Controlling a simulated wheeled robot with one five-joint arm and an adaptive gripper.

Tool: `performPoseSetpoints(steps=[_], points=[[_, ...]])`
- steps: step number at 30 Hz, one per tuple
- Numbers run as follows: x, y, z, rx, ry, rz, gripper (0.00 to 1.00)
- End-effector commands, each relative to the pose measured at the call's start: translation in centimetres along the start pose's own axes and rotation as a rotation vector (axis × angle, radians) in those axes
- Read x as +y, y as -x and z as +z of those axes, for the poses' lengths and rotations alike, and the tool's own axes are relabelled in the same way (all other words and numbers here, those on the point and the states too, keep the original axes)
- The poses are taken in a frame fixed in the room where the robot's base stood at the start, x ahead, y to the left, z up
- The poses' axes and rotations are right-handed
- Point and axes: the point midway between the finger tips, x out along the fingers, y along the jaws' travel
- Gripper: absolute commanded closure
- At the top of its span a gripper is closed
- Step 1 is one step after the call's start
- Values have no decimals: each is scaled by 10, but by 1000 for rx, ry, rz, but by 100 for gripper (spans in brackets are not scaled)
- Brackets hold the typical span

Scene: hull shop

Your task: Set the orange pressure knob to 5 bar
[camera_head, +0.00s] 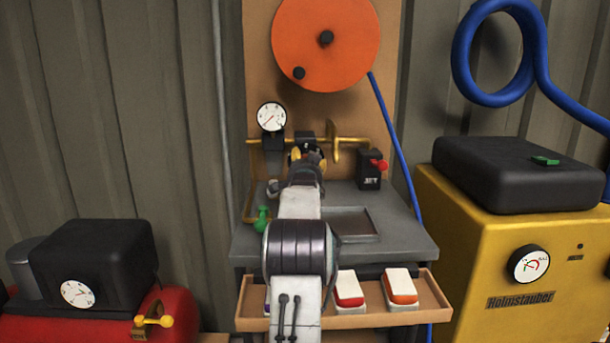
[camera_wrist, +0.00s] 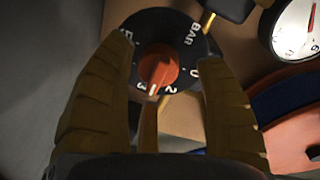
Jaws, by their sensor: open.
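In the wrist view the orange pressure knob (camera_wrist: 158,70) sits at the centre of a black dial (camera_wrist: 141,27) marked BAR with numbers around its rim. A white mark on the knob points down towards the 3. My gripper (camera_wrist: 163,56) is open, one finger on each side of the dial, with the knob between them. I cannot tell whether the fingers touch the dial. In the head view my gripper (camera_head: 308,158) is at the brass pipe, and my arm hides the knob. A white gauge (camera_head: 271,117) stands up left of it, and also shows in the wrist view (camera_wrist: 298,30).
An orange reel (camera_head: 335,60) hangs above the grey bench (camera_head: 395,232). A black JET box (camera_head: 368,170) with a red knob stands right of my gripper. A green-handled valve (camera_head: 262,218) is at left. A yellow compressor (camera_head: 455,250) stands to the right.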

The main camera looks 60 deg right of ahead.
Motion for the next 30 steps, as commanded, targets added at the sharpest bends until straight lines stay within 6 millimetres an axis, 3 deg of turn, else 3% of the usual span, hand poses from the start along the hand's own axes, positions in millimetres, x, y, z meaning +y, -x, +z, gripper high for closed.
performPoseSetpoints(steps=[18, 30], points=[[-1, 75, 0, 0, 0, -1, 34], [0, 100, 0, 0, 0, -1, 34]])
